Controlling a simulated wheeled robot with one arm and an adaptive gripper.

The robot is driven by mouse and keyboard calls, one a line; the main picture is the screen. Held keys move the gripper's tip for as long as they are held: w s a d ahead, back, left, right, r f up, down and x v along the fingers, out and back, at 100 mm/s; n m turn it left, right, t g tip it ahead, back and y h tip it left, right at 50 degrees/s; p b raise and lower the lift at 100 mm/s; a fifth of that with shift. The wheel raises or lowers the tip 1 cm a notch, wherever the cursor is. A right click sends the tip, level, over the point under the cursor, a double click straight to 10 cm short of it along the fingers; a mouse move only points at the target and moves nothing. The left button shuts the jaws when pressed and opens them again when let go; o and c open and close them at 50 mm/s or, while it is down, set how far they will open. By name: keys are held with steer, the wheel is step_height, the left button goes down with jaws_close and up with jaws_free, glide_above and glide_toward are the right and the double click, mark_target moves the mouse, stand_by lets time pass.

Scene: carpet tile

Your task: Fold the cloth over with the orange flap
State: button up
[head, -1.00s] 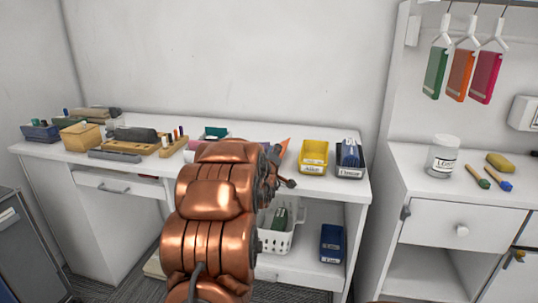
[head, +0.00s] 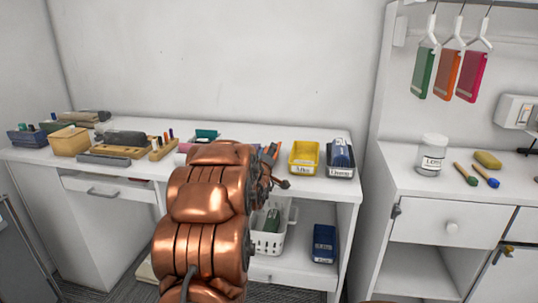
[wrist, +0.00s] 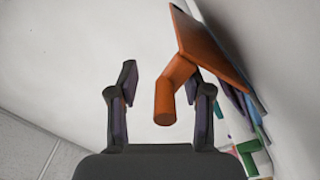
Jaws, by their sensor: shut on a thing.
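The orange flap (wrist: 212,42) shows in the wrist view as a tilted orange board with a thick bent orange handle (wrist: 172,90). My gripper (wrist: 162,102) has one dark finger on each side of the handle and is shut on it, though a gap shows beside the left finger. In the head view only a small orange piece of the flap (head: 274,148) shows beyond my copper arm, on the white desk. My fingertips are hidden there by the arm. The cloth cannot be made out clearly; a blue-grey edge (wrist: 247,100) lies behind the flap in the wrist view.
A yellow bin (head: 304,158) and a dark bin (head: 340,160) stand right of the flap. Wooden blocks and holders (head: 110,151) fill the desk's left part. A white basket (head: 268,240) and blue box (head: 324,243) sit on the shelf below.

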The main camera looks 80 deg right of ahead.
steer(key=shift+a, duration=0.1)
stand_by(0.5)
steer(key=w+a, duration=0.1)
steer(key=a, duration=1.1)
steer(key=shift+w, duration=0.25)
steer(key=shift+d+f, duration=0.1)
